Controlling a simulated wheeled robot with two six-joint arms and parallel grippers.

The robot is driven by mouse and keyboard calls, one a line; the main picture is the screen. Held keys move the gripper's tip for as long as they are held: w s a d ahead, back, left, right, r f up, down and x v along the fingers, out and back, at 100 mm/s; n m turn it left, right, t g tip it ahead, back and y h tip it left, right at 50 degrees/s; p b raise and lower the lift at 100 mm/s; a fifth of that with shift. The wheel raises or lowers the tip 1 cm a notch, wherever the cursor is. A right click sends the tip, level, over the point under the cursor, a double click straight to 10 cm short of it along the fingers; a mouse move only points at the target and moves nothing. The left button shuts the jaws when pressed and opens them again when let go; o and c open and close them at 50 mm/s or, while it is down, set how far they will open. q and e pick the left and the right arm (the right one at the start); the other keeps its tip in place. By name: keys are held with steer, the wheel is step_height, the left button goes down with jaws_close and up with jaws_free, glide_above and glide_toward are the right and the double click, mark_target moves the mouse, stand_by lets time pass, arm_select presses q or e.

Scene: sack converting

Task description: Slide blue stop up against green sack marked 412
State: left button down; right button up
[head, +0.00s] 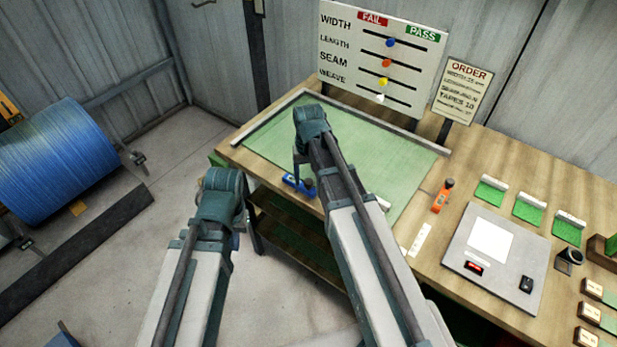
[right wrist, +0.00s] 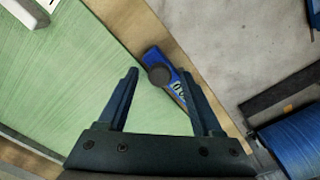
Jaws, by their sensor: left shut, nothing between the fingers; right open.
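The blue stop (head: 291,181) with a dark round knob lies at the near edge of the bench, beside the large green sheet (head: 270,140). No 412 mark is legible, so I cannot tell whether this sheet is the named sack. In the right wrist view the blue stop (right wrist: 153,52) shows beyond and partly behind the right finger. My right gripper (right wrist: 157,75) is open and empty, above the sheet's edge and the stop; contact cannot be told. My left gripper (head: 236,238) is shut and empty, off the bench's near left side, its fingers mostly hidden.
An orange tool with a dark knob (head: 442,196) stands right of the sheet. A grey plate (head: 500,275), small green swatches (head: 528,210) and a gauge board (head: 380,60) are further right and behind. A blue roll (head: 50,160) is at left. Pale rails border the sheet.

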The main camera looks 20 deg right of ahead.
step_height(320, 180, up, 14)
steer(key=p, duration=1.3)
steer(key=shift+f, duration=0.25)
